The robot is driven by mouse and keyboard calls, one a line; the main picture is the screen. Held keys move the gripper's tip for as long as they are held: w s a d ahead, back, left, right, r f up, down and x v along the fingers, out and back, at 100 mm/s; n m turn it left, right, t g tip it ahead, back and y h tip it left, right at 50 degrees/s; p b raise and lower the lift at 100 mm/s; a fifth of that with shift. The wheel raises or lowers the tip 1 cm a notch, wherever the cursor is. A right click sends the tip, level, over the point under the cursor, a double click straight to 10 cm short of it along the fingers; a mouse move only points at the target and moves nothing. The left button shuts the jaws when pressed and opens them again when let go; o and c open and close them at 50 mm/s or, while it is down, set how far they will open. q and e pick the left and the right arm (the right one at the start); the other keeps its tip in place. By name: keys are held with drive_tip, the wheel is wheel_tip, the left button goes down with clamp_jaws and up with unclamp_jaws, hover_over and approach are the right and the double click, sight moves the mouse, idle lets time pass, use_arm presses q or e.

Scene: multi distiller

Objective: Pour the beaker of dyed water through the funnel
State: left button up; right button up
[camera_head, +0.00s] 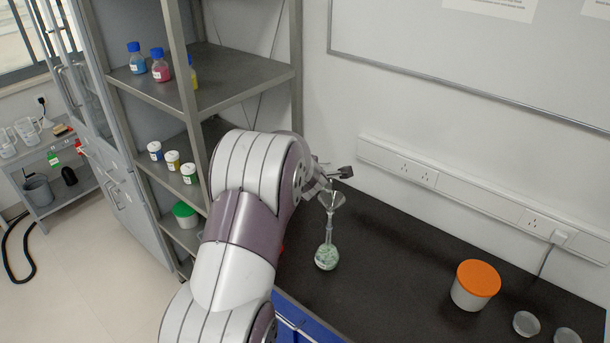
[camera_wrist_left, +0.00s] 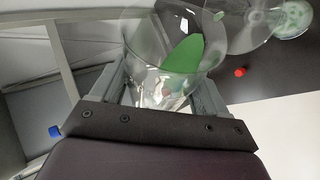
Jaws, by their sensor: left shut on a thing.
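My left gripper (camera_head: 332,176) is shut on a clear glass beaker (camera_wrist_left: 143,42), which shows between its fingers in the left wrist view. Green liquid (camera_wrist_left: 186,54) lies slanted inside the beaker, so it looks tilted. In the head view the beaker is mostly hidden behind my arm and gripper. A clear funnel (camera_head: 332,199) stands in the neck of a round flask (camera_head: 326,257) on the dark bench, just below the gripper. The flask holds some green liquid. The funnel (camera_wrist_left: 250,24) is close beside the beaker's rim in the left wrist view. I cannot make out a stream.
A white tub with an orange lid (camera_head: 476,285) and two clear glass dishes (camera_head: 526,323) stand to the right on the bench (camera_head: 400,262). A metal shelf (camera_head: 235,78) with bottles and jars stands left. A small red thing (camera_wrist_left: 240,72) shows in the wrist view.

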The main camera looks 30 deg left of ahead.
use_arm(q)
drive_tip(key=shift+r, duration=0.15)
idle(0.6)
drive_tip(key=shift+d+p, duration=0.1)
drive_tip(key=shift+p, duration=0.3)
drive_tip(key=shift+y, duration=0.3)
drive_tip(key=shift+r, duration=0.1)
idle(0.4)
drive_tip(key=shift+d+r+m+p, duration=0.1)
drive_tip(key=shift+m+p, duration=0.2)
drive_tip(key=shift+p, duration=0.25)
drive_tip(key=shift+w, duration=0.1)
drive_tip(key=shift+r, duration=0.1)
